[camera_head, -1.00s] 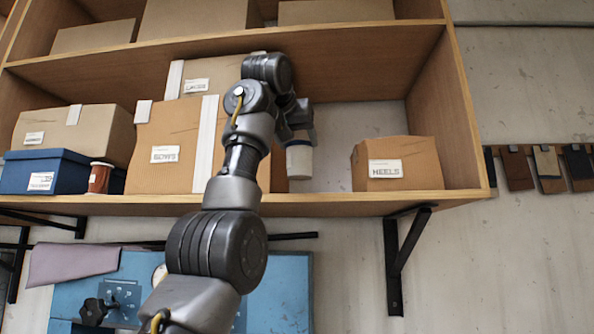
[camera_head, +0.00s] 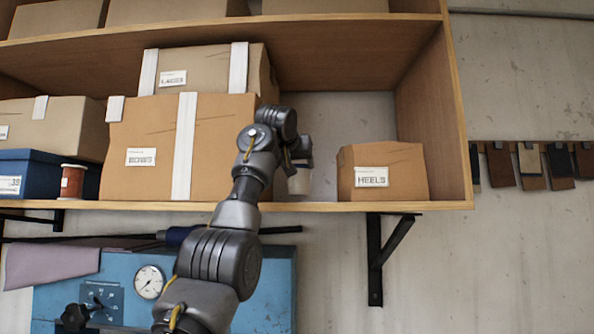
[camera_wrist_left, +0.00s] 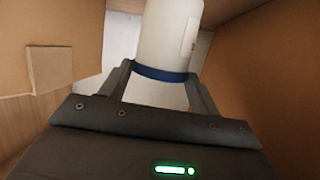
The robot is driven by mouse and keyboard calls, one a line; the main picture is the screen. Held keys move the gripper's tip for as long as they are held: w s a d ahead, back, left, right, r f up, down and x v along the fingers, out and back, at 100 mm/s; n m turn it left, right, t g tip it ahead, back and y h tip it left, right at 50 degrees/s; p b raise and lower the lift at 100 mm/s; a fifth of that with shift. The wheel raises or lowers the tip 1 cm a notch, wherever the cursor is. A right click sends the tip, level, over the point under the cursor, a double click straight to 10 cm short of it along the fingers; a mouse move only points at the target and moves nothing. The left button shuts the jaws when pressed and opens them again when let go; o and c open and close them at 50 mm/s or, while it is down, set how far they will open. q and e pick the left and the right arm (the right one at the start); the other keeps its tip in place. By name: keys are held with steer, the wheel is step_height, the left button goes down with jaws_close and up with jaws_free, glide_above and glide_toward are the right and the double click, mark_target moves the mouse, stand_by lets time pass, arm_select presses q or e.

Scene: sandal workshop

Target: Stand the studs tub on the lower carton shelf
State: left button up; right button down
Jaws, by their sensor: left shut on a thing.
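The studs tub, a white tub (camera_head: 299,183), is in the gap on the lower carton shelf (camera_head: 330,206), between the tall carton at left and the HEELS carton at right. My left gripper (camera_head: 300,160) is at the tub's upper part, shut on it. In the left wrist view the tub (camera_wrist_left: 168,35) shows a blue band and part of a label, with the left gripper's fingers (camera_wrist_left: 160,85) on either side of the band. The tub's base is near the shelf board; I cannot tell whether it touches. My right gripper is not in view.
The HEELS carton (camera_head: 405,172) stands right of the gap. A large taped carton (camera_head: 225,150) stands left, with another carton (camera_head: 210,72) on top. A reddish spool (camera_head: 72,181) and a blue box (camera_head: 40,172) are further left. A blue machine (camera_head: 262,285) is below the shelf.

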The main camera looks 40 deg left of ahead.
mark_target(299, 180)
arm_select(q)
steer(key=shift+f, duration=0.5)
steer(key=shift+w+a+f, duration=0.15)
steer(key=shift+a+f, duration=0.05)
steer(key=shift+f, duration=0.55)
steer(key=shift+d, duration=0.1)
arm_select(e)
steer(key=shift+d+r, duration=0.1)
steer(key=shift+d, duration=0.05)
arm_select(q)
steer(key=shift+s, duration=0.2)
steer(key=shift+d, duration=0.1)
steer(key=o, duration=1.2)
steer(key=shift+w+f, duration=0.1)
steer(key=shift+f, duration=0.05)
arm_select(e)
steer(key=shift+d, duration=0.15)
